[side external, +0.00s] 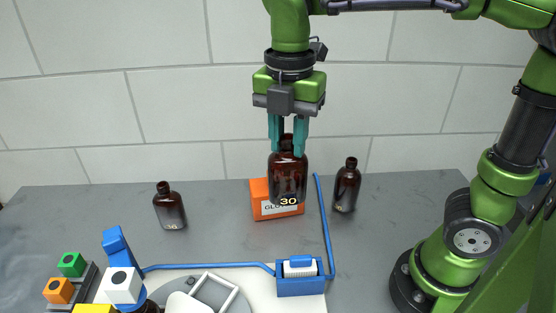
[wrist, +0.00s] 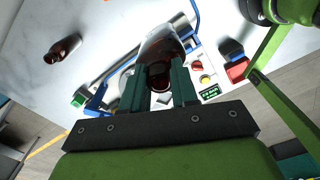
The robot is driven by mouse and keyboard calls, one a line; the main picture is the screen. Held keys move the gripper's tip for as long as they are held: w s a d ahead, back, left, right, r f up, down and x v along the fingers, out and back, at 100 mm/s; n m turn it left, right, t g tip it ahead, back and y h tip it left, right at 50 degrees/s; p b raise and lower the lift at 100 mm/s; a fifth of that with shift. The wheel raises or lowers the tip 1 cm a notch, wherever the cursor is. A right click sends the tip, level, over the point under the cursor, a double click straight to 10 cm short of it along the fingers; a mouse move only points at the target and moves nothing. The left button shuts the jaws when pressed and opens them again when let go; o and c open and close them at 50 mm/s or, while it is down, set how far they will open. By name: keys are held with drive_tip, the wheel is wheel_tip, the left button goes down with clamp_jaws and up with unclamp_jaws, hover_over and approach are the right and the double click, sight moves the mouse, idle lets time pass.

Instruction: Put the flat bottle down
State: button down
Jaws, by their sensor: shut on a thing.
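The flat bottle (side external: 288,182), dark amber glass with a "30" mark low on its front, hangs upright from my gripper (side external: 287,148). The teal fingers are shut on its neck. Its base shows above the bottom edge of the orange box behind it, so it is in the air. In the wrist view, the bottle (wrist: 163,48) shows between and beyond the fingertips (wrist: 160,72); its base is hidden there.
A smaller amber bottle (side external: 170,208) stands to the left and another (side external: 347,187) to the right. The orange box (side external: 262,205) is behind the held bottle. Blue rails (side external: 326,230), a blue holder (side external: 300,284) and coloured blocks (side external: 73,264) are in front. Grey table is bare between left bottle and box.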

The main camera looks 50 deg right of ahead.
sight(286, 197)
wheel_tip(286, 197, down, 13)
drive_tip(key=w+a+f, duration=0.2)
drive_tip(key=w+a, duration=0.1)
drive_tip(key=w, duration=0.4)
drive_tip(key=w+a+f, duration=0.3)
drive_tip(key=w, duration=0.4)
drive_tip(key=shift+w+a+f, duration=0.2)
drive_tip(key=shift+w, duration=0.1)
drive_tip(key=shift+f, duration=0.1)
drive_tip(key=c, duration=0.9)
unclamp_jaws()
drive_tip(key=shift+o, duration=0.2)
